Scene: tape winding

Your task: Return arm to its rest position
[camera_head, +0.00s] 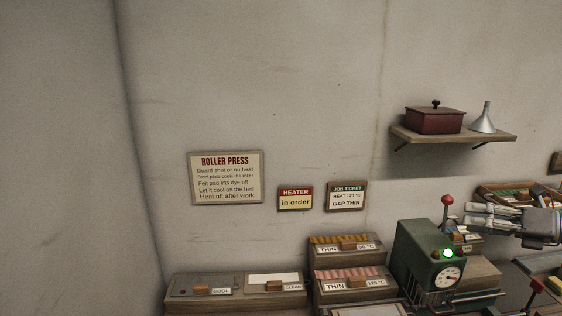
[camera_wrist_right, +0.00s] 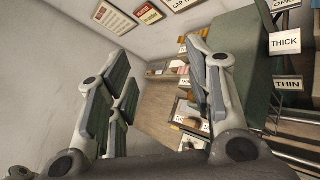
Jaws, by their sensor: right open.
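My right gripper (camera_head: 470,218) comes in from the right edge in the head view, beside the green press machine (camera_head: 418,252) with its lit green lamp and round dial. In the right wrist view the two fingers of the right gripper (camera_wrist_right: 160,100) stand wide apart with nothing between them. The green machine (camera_wrist_right: 245,60) shows behind the right-hand finger there, close to it. My left gripper is in neither view.
Boxes labelled THIN (camera_head: 345,284) and a COOL/CLEAN box (camera_head: 236,291) stand left of the machine. A red-knobbed lever (camera_head: 447,201) rises near the right gripper. A wall shelf (camera_head: 452,139) holds a dark red box and a funnel. The wall at left is clear.

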